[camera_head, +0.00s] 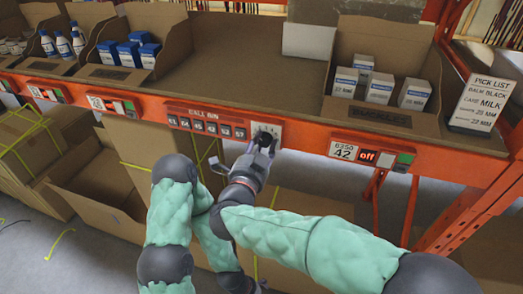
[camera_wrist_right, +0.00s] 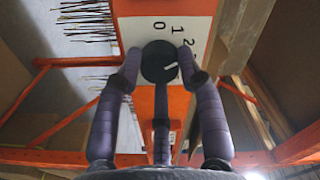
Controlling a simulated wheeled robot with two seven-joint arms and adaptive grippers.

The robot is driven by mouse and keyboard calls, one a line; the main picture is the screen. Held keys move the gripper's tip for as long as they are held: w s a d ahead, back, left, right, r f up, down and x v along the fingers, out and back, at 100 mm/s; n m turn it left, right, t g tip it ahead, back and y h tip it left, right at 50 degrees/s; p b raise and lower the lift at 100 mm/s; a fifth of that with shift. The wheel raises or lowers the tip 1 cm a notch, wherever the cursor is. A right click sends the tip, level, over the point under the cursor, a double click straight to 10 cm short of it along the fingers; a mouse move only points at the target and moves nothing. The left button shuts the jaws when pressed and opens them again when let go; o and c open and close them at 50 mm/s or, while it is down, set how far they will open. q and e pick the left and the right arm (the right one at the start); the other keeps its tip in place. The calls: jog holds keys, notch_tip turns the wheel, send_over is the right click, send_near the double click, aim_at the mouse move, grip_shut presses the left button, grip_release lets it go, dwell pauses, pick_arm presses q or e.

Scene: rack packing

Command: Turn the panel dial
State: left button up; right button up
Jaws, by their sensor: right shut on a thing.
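The panel dial (camera_wrist_right: 158,62) is a round black knob on a white plate with the digits 0, 1 and 2 along its upper right. Its white mark points right and slightly up, past the 2. In the head view the dial (camera_head: 264,138) sits on the orange shelf beam, right of the call bin row. My right gripper (camera_wrist_right: 160,64) is shut on the dial, one finger on each side; it also shows in the head view (camera_head: 256,148). My left arm folds down at the lower middle, and its gripper cannot be made out clearly.
A call bin strip (camera_head: 205,124) is left of the dial, and a label reading 42 with a red "off" display (camera_head: 367,156) is right. Boxes of bottles and cartons stand on the shelf above. Open cardboard boxes (camera_head: 100,190) stand below. A pick list (camera_head: 481,104) is at right.

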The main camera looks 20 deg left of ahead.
jog(key=shift+w+d+r+m, duration=0.1)
jog(key=shift+d+r+m, duration=0.15)
jog(key=shift+r, duration=0.35)
jog(key=o, duration=1)
jog(key=shift+c, duration=0.2)
jog(key=shift+o, duration=0.9)
jog(key=shift+f, duration=0.3)
notch_tip(320, 180, up, 10)
